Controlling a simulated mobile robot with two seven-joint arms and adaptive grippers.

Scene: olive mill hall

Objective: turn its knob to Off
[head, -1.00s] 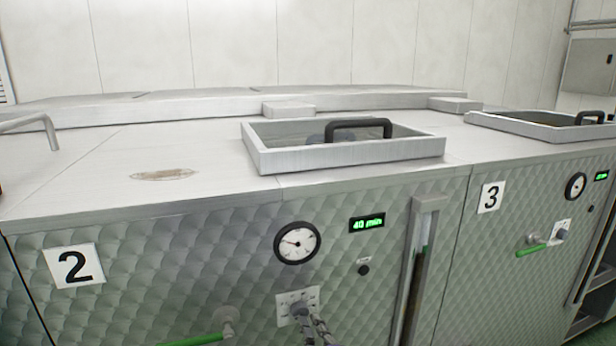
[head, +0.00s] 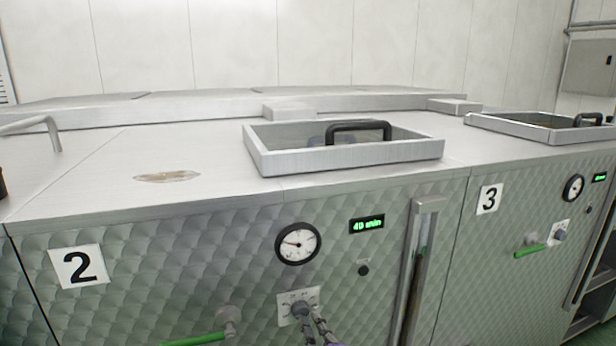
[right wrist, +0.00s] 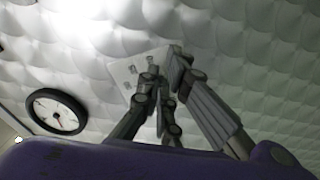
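The front panel of machine 2 carries a white dial plate (head: 284,304) with small markings, too fine to read. The plate also shows in the right wrist view (right wrist: 118,75). The grey knob (head: 299,308) sits on this plate and is mostly hidden by my fingers. My right gripper (head: 311,318) reaches it from below. In the right wrist view, my right gripper's fingertips (right wrist: 164,66) are drawn close together at the plate, one on each side of the knob. The knob's pointer setting cannot be read. My left gripper is not in view.
A round gauge (head: 298,243), a green "40 min" display (head: 367,225) and a small black button (head: 363,270) are above the knob. A green-handled valve (head: 195,339) is left, a vertical sight tube (head: 415,270) right. Machine 3 (head: 520,220) has its own knob.

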